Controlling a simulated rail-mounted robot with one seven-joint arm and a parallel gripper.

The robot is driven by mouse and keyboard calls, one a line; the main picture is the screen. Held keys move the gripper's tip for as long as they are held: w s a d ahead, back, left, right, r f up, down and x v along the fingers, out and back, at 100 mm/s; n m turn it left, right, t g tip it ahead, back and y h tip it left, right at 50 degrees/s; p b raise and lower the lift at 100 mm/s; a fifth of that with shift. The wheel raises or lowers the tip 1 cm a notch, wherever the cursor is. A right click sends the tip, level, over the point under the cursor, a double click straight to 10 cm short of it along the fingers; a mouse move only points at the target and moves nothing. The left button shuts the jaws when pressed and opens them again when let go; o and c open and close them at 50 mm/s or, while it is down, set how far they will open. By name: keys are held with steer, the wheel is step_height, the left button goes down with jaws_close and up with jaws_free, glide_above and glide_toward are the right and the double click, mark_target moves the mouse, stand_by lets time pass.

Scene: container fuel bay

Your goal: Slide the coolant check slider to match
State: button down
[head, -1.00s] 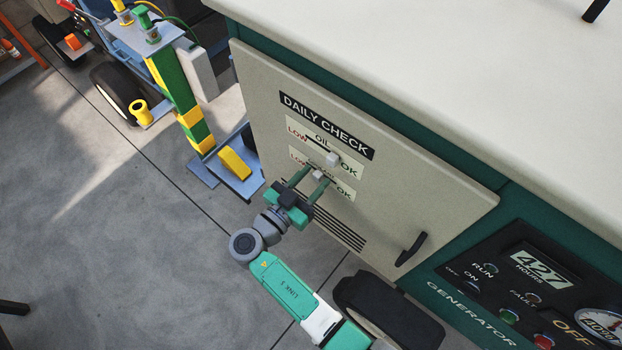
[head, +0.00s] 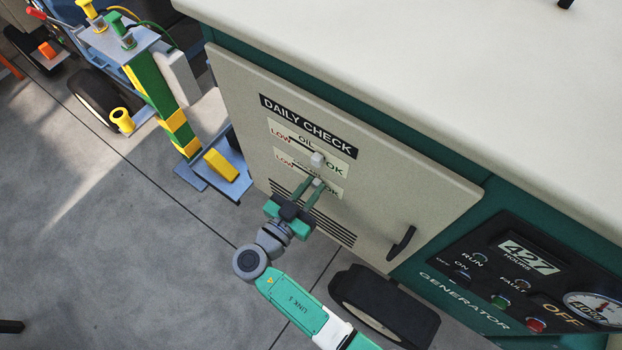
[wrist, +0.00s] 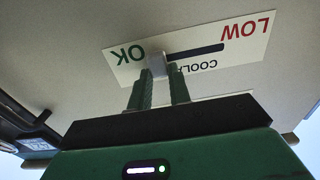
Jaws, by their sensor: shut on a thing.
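The coolant check plate (head: 283,165) is on the generator's pale door, below the oil plate (head: 274,126). My gripper (head: 312,186) is shut on the small light coolant slider knob (head: 317,183), with one finger on each side. In the wrist view, the coolant plate (wrist: 258,48) is upside down, with LOW at right and OK at left. There the knob (wrist: 157,66) sits between my fingers (wrist: 160,85), close to OK. The dark slot shows on its LOW side; its OK end is hidden. The oil knob (head: 317,159) also sits near OK.
A black door handle (head: 402,243) stands out at the door's lower right. Vent slots (head: 335,225) lie below the plates. A generator control panel (head: 520,275) is at right, and a black wheel (head: 385,307) is below. A blue stand with a yellow block (head: 221,165) is at left.

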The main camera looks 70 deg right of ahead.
steer(key=c, duration=1.3)
jaws_free()
steer(key=shift+s, duration=0.2)
steer(key=shift+w+a, duration=0.1)
steer(key=v, duration=0.7)
steer(key=shift+w+a, duration=0.1)
steer(key=shift+a, duration=0.2)
